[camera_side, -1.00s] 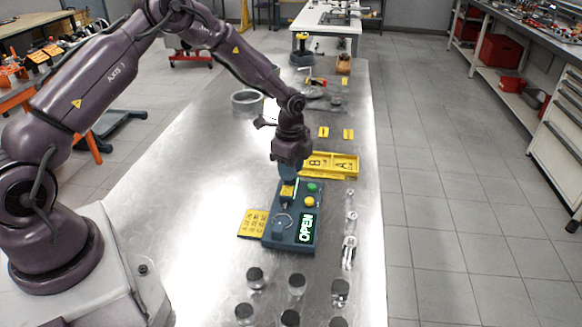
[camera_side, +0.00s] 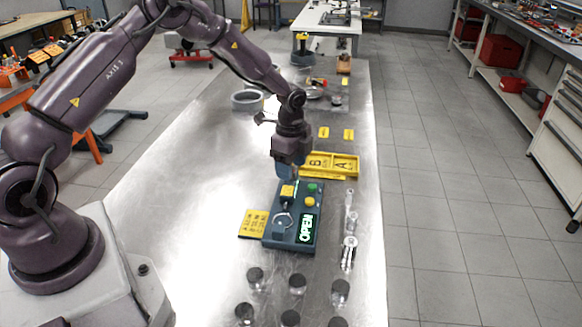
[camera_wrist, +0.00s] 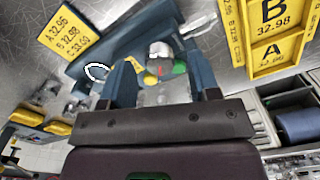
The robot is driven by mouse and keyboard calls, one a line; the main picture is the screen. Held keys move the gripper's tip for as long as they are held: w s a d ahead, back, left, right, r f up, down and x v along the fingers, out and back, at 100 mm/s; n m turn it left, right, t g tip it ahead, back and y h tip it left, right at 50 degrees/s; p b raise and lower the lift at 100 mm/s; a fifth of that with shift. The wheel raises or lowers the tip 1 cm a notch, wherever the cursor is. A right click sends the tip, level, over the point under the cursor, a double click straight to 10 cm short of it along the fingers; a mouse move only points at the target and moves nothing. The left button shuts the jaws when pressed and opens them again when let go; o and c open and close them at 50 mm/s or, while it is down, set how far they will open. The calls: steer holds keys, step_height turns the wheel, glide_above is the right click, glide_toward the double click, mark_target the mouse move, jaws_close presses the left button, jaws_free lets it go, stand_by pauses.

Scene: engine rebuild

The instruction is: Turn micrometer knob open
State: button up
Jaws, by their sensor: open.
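The blue-grey micrometer station (camera_side: 275,236) lies on the steel bench. Its lit green display (camera_side: 306,228) reads OPEN. A green button (camera_side: 312,188) and a yellow button (camera_side: 309,202) sit on its far right part, beside a small yellow block (camera_side: 288,191). My gripper (camera_side: 291,176) is above the far end of the station, pointing down. In the wrist view my gripper (camera_wrist: 160,82) is open, with blue fingers apart. A silver rounded part, possibly the micrometer knob (camera_wrist: 160,52), shows beyond and between them; I cannot tell any contact.
A yellow number card (camera_side: 253,223) lies left of the station. A yellow tray marked A and B (camera_side: 345,160) is behind it. Metal parts (camera_side: 349,252) lie to the right, and several dark-topped cylinders (camera_side: 297,284) stand in front. The bench's left side is clear.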

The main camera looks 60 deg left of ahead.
step_height(320, 180, up, 12)
stand_by(0.3)
steer(key=s+d+r+n+t, duration=0.2)
steer(key=s+d+r+n, duration=0.2)
steer(key=s, duration=0.9)
steer(key=s+d+r+n+t, duration=0.3)
steer(key=s+r+n, duration=0.6)
steer(key=s+r, duration=0.3)
steer(key=shift+s+d+t, duration=0.3)
steer(key=shift+s+d, duration=0.35)
steer(key=shift+s, duration=0.6)
